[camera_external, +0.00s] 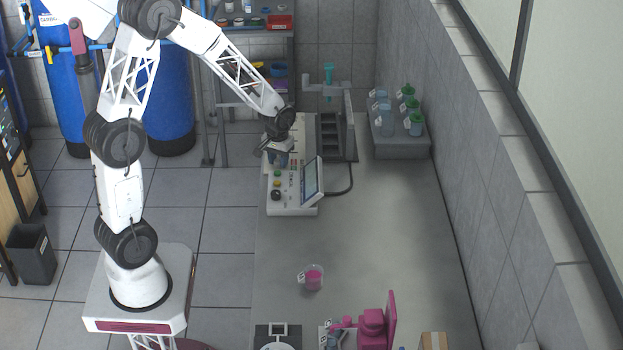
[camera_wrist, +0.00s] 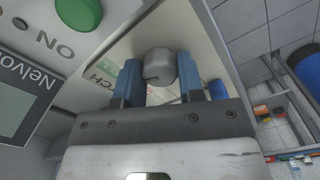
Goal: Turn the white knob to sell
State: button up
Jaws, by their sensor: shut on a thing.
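The white knob (camera_wrist: 158,66) shows in the wrist view as a light grey rounded knob with a dark line on its face. It stands on the pale panel of the control box (camera_external: 288,207). My gripper (camera_wrist: 158,82) has its two blue fingers on either side of the knob and is shut on it. In the external view my gripper (camera_external: 279,158) points down at the far part of the control box and hides the knob.
A green button (camera_wrist: 79,12) marked ON and a screen (camera_wrist: 20,110) are beside the knob. A tilted display (camera_external: 312,181) stands close to the right of my gripper. A beaker of pink liquid (camera_external: 314,278) stands nearer on the bench.

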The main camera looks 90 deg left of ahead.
jog(key=m, duration=0.5)
dwell(0.5)
jog(key=o, duration=0.9)
jog(key=shift+r, duration=0.1)
jog(key=shift+r, duration=3.85)
